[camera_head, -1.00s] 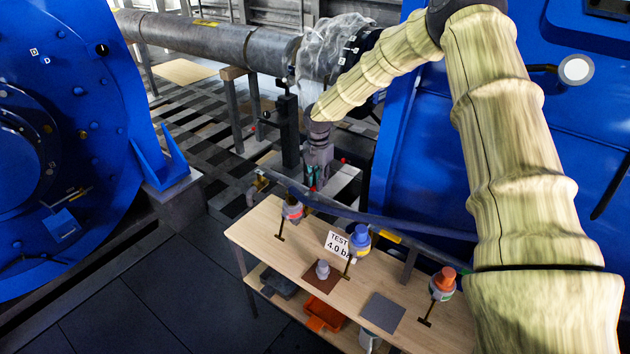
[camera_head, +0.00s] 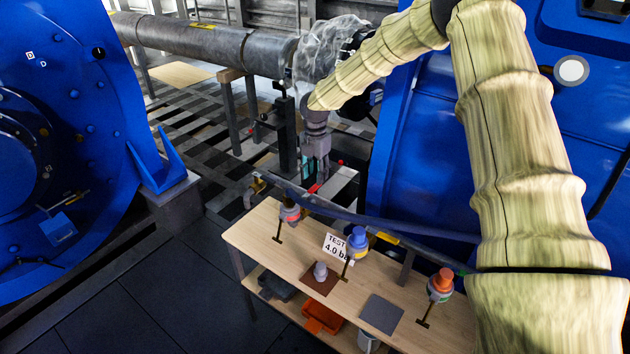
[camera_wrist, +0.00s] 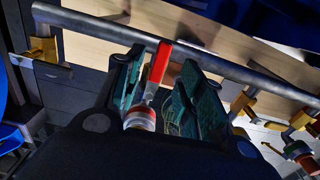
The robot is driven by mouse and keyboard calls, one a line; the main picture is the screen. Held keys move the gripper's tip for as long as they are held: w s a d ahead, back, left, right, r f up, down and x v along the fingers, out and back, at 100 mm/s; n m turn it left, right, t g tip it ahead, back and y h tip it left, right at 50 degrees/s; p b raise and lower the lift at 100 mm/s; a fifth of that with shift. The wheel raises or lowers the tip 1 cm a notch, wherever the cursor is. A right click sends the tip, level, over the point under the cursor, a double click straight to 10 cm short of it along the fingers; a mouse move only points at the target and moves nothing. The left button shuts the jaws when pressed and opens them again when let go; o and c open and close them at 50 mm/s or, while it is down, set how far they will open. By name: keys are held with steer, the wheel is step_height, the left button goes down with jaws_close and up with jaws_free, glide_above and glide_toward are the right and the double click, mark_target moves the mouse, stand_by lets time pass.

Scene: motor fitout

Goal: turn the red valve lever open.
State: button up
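The red valve lever (camera_wrist: 159,63) shows in the wrist view between the two teal-padded fingers of my gripper (camera_wrist: 160,72). It is a flat red handle on a rod, above a round pale fitting with a red band (camera_wrist: 140,118). The fingers stand apart, one on each side of the lever, with visible gaps; I see no clear contact. In the head view my gripper (camera_head: 316,170) points down behind the bench, and a bit of the red lever (camera_head: 313,189) shows just below it. The lower valve body is hidden.
A grey pipe (camera_wrist: 230,68) runs close past the lever, with brass fittings (camera_wrist: 42,48). A wooden bench (camera_head: 255,232) in front carries capped bottles, including a blue-capped one (camera_head: 357,238), and a TEST sign (camera_head: 337,248). Blue machine housings stand on both sides.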

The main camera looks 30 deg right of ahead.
mark_target(315, 186)
step_height(315, 186, up, 8)
stand_by(0.4)
stand_by(0.4)
